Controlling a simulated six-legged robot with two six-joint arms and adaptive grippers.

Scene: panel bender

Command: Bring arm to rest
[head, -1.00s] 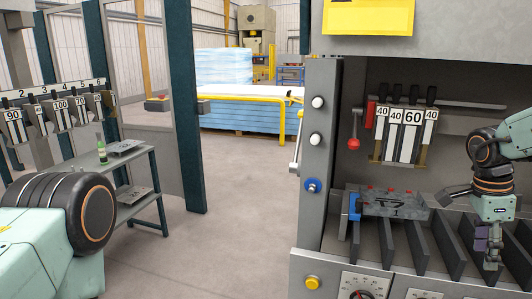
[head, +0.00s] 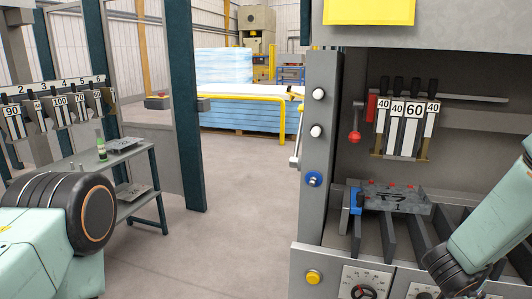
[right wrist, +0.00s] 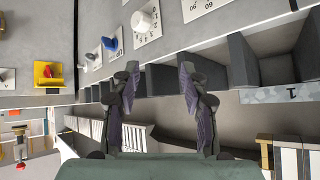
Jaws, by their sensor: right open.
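My right arm (head: 495,225) enters the head view from the right edge, in front of the panel bender. Its gripper is out of the head view. In the right wrist view my right gripper (right wrist: 158,78) is open, its two fingers apart with nothing between them. It is by the machine's front, near the dark slots and control knobs. My left arm (head: 60,225) fills the lower left of the head view; its gripper is not in view.
A grey plate (head: 397,200) with red knobs lies over the slotted shelf. Numbered punches (head: 407,120) hang above it. A dial (head: 364,284) and yellow button (head: 313,277) sit below. The middle floor is clear.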

